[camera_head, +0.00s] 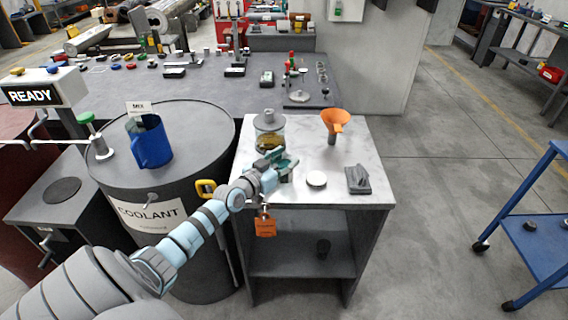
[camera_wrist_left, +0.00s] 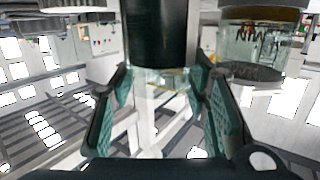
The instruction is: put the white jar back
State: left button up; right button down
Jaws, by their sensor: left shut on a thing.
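My left gripper (camera_head: 275,168) is over the front left part of the pale-topped stand. In the left wrist view its two teal fingers (camera_wrist_left: 160,105) are on either side of a dark cylinder (camera_wrist_left: 160,35), with something pale and see-through below. The gripper is shut on it. I cannot tell if this is the white jar. A low white round thing (camera_head: 316,180) sits on the stand right of the gripper; from above I see mainly its top. My right gripper is not in view.
On the stand (camera_head: 365,135) are a glass jar (camera_head: 269,134) with yellowish contents behind the gripper, an orange funnel (camera_head: 336,121) and a grey block (camera_head: 358,179). The coolant barrel (camera_head: 190,185), with a blue jug (camera_head: 150,145), is at left. The stand's right front corner is bare.

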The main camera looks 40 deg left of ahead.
pick_arm(q)
jog(key=shift+f, duration=0.15)
jog(key=o, duration=1.3)
jog(key=shift+r, duration=0.3)
jog(key=s+p, duration=0.2)
jog(key=s, duration=0.2)
jog(key=s+r+p, duration=0.1)
jog(key=s+p, duration=0.2)
jog(key=s, duration=0.1)
jog(key=s+p, duration=0.2)
jog(key=s, duration=0.2)
jog(key=shift+d+r+p, duration=0.2)
jog(key=shift+r+p, duration=0.15)
jog(key=shift+p, duration=0.05)
jog(key=shift+w, duration=0.1)
